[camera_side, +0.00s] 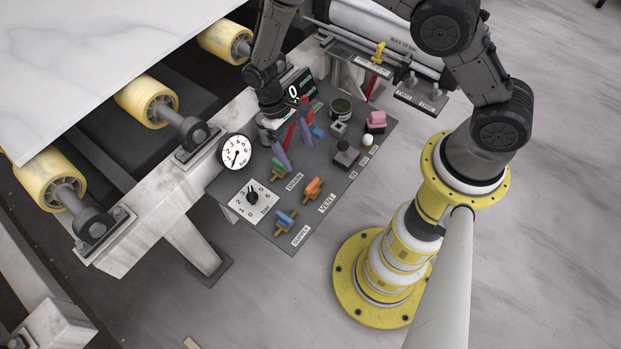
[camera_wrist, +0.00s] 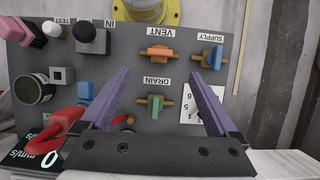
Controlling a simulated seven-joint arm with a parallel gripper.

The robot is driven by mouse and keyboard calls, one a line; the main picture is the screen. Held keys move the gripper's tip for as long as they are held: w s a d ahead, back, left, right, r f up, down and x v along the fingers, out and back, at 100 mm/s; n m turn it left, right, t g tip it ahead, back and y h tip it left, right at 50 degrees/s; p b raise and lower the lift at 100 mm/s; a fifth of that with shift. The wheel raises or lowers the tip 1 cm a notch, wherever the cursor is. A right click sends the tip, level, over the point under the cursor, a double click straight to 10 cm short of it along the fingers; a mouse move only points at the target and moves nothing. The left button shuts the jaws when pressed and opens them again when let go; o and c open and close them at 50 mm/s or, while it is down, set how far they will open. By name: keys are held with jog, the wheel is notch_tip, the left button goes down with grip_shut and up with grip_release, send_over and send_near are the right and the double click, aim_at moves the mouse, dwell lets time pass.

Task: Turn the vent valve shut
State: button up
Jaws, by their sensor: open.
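The vent valve has an orange handle (camera_side: 313,187) on a brass body, beside the VENT label (camera_side: 327,203) on the dark panel. In the wrist view the orange handle (camera_wrist: 156,53) lies along its brass body. My gripper (camera_side: 298,157) is open, with its two purple fingers spread above the panel. In the wrist view my gripper (camera_wrist: 160,75) has nothing between its fingers, and the vent valve shows beyond the fingertips, roughly centred between them. The gripper is apart from the valve.
The green drain valve (camera_wrist: 155,106) and the blue supply valve (camera_wrist: 214,58) are close by, both with handles across their bodies. A selector dial (camera_side: 251,196), a round gauge (camera_side: 236,151), a red handle (camera_wrist: 62,126) and a black knob (camera_wrist: 91,38) also stand on the panel (camera_side: 221,185).

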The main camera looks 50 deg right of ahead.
aim_at(312, 183)
jog(key=x, duration=1.1)
jog(key=shift+f, duration=0.1)
jog(key=c, duration=1.4)
